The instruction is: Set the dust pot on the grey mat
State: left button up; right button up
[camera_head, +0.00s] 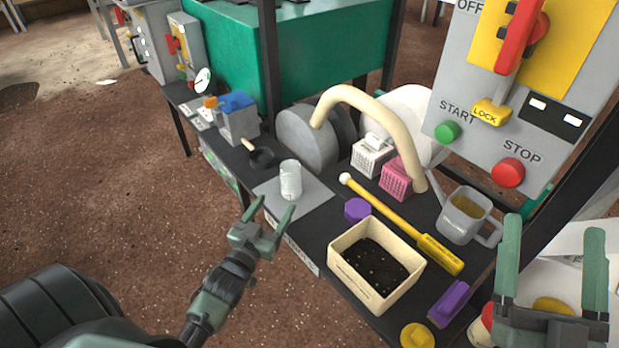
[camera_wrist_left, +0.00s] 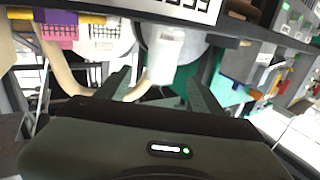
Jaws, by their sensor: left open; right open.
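A clear, whitish pot (camera_head: 291,182), which looks like the dust pot, stands upright on the grey mat (camera_head: 313,200) near the table's front edge. My left gripper (camera_head: 270,207) is open, its fingers pointing toward the pot from the front, apart from it. In the left wrist view, which is upside down, the pot (camera_wrist_left: 168,55) shows beyond and between the open fingers (camera_wrist_left: 158,78). Nothing is between them. My right gripper (camera_head: 552,230) is open and empty at the lower right, in front of the table's right end.
Right of the mat are a purple lid (camera_head: 357,209), a cream box of dark grains (camera_head: 375,265), a yellow-handled stick (camera_head: 400,222) and a grey jug (camera_head: 466,215). A small black pan (camera_head: 262,158) lies left of the mat. A curved cream hose (camera_head: 385,115) arches behind.

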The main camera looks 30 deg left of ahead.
pick_arm(q)
jog(key=s+d+r+m+t+h, duration=0.1)
jog(key=s+d+r+t+h, duration=0.1)
jog(key=d+r, duration=0.5)
jog(key=s+d+r+m+t+h, duration=0.2)
jog(key=d+r, duration=0.6)
jog(key=r, duration=0.5)
jog(key=s+d+r+m+t+h, duration=0.1)
jog(key=s+d+r+h, duration=0.3)
jog(key=d+r, duration=0.3)
notch_tip(320, 180, up, 3)
jog(key=shift+s+d+f+t+h, duration=0.1)
jog(key=shift+s+d+t+h, duration=0.1)
jog(key=shift+s+t+h, duration=0.15)
jog(key=shift+w, duration=0.1)
